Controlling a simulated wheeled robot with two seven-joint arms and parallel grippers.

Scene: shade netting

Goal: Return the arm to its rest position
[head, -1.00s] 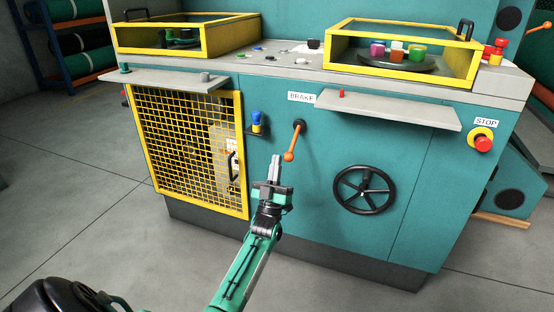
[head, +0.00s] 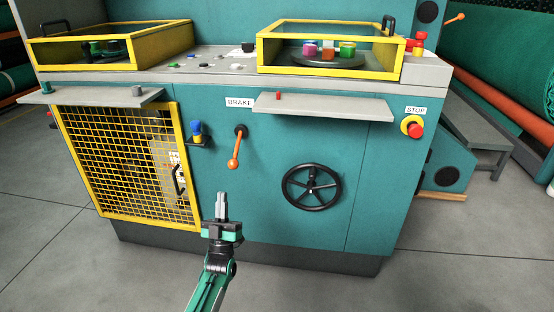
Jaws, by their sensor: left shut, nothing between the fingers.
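My left arm (head: 208,285) comes up from the bottom of the head view, green and black. Its gripper (head: 221,198) is shut and empty, pointing up toward the teal machine (head: 260,190). The fingertips show below and a little left of the orange brake lever (head: 234,152), which hangs down under the BRAKE label (head: 240,102). I see a gap between the fingertips and the lever in the picture. My right gripper is not in view.
A yellow mesh door (head: 125,165) is left of my gripper, a black handwheel (head: 312,187) right. Grey shelves (head: 322,107) jut out above. A red stop button (head: 416,131) is at right. The grey floor (head: 60,260) in front looks clear.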

